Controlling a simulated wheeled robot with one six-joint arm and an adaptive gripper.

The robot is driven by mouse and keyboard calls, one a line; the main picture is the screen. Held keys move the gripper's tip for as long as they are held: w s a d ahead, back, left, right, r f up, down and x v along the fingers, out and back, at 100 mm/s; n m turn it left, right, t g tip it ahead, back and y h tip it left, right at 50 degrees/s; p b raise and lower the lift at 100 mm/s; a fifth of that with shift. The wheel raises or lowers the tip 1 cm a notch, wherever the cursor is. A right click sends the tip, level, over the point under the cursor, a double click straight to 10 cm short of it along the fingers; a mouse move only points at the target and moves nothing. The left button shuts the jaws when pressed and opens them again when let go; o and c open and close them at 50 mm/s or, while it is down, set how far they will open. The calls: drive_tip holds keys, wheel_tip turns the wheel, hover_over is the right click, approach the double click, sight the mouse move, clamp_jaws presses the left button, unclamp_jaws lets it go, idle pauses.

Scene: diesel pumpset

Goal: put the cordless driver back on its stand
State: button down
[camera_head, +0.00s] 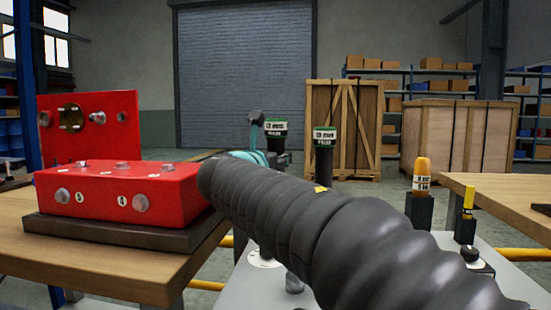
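A teal and dark grey object (256,132), which may be the cordless driver, shows just past the far end of my black ribbed arm. Its dark upper part stands up and its teal lower part is mostly hidden by the arm. My gripper does not show, so I cannot tell whether it touches this object. I cannot make out the driver's stand. Two black tools with green and white labels, one at the centre (324,150) and one further left (277,136), stand upright behind the arm.
A red block (120,188) with bolts lies on the left wooden table (100,262), a red plate (103,118) upright behind it. An orange-handled tool (422,170) and a yellow one (468,200) stand in black holders on the grey top (400,258). Another wooden table (500,200) is right.

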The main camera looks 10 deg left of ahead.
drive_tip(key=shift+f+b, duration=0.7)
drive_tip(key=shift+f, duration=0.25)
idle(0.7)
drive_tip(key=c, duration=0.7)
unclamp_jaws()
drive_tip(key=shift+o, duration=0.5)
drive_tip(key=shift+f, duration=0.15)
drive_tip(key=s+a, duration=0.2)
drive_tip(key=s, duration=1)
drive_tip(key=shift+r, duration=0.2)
